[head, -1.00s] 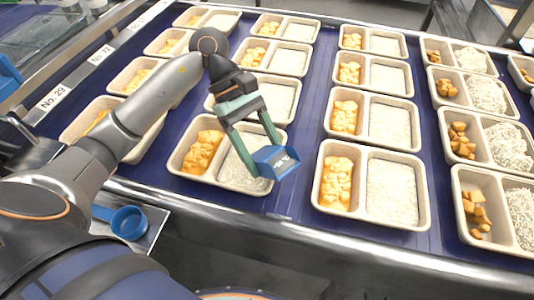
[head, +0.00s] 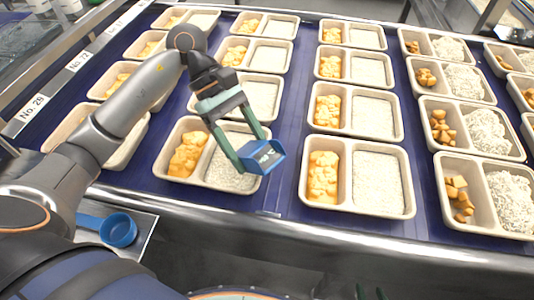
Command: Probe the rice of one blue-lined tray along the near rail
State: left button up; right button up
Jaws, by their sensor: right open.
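My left gripper (head: 256,151) has its green fingers down on either side of a blue box-like tool with a pale face (head: 264,157). It holds the tool over the right edge of a near-row tray (head: 212,187). That tray has orange chunks at left and white rice (head: 230,168) at right. The tool hides part of the rice, and I cannot tell whether it touches it. A blue lining is not clear on any tray. My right gripper (head: 371,292) shows only two dark green fingertips, apart and empty, at the bottom edge.
The metal near rail (head: 330,235) runs along the blue belt (head: 285,195). Another near-row tray (head: 357,211) stands to the right, with several rows behind. A blue round scoop (head: 118,230) lies on a metal plate at lower left. Numbered labels line the left rail.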

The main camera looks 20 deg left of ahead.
pick_arm(q)
notch_tip(320, 180, up, 6)
jog(key=p, duration=0.3)
jog(key=shift+r, duration=0.9)
jog(key=shift+r+p, duration=0.15)
jog(key=shift+p, duration=0.15)
